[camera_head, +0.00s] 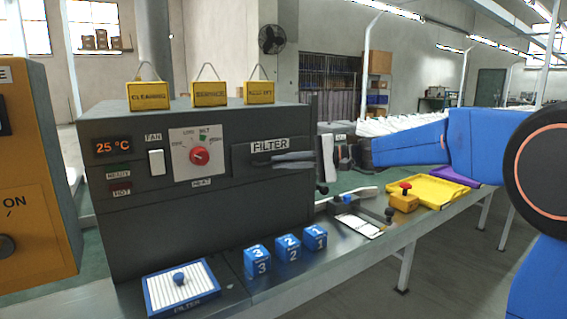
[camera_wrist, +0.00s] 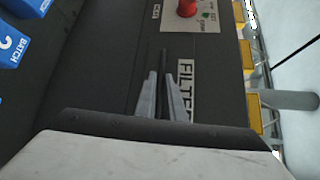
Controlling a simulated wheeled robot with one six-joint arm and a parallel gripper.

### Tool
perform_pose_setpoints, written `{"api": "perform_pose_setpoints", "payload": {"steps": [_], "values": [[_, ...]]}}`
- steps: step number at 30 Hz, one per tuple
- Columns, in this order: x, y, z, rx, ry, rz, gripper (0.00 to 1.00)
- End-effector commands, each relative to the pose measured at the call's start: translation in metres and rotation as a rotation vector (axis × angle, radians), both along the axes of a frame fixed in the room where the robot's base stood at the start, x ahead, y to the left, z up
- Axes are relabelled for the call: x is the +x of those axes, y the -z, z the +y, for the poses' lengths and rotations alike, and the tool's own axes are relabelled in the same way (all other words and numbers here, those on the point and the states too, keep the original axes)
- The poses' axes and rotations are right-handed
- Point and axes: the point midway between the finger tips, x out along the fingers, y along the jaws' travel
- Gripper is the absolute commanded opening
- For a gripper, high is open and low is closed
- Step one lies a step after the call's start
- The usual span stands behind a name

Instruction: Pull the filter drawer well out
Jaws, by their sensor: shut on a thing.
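The filter drawer (camera_head: 240,164) is a dark panel with a white FILTER label (camera_head: 269,145) on the right of the dark grey machine (camera_head: 150,222). It looks about level with the machine's front. My gripper (camera_head: 272,160) reaches in from the right, below the label. In the wrist view my gripper (camera_wrist: 162,80) has its two grey fingers on either side of the thin dark drawer handle (camera_wrist: 163,56), shut on it. The FILTER label (camera_wrist: 186,90) is beside the fingers there. A blue-framed white filter (camera_head: 180,288) with a knob lies on the bench in front.
The machine's front has a red dial (camera_head: 199,155) and a white fan switch (camera_head: 156,162). Blue numbered blocks (camera_head: 287,247) stand on the bench below the drawer. A yellow tray (camera_head: 440,190) lies further right. Yellow tags (camera_head: 209,94) stand on top of the machine.

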Motion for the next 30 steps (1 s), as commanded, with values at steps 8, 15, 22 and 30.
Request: {"api": "perform_pose_setpoints", "payload": {"steps": [8,15,22,30], "values": [[-0.023,0.0,-0.016,-0.001,0.001,0.001,0.0],[-0.07,0.0,-0.048,-0.002,0.003,-0.001,0.0],[-0.116,0.0,-0.079,-0.002,0.004,-0.001,0.0],[-0.156,0.0,-0.106,-0.001,0.003,0.0,0.0]]}}
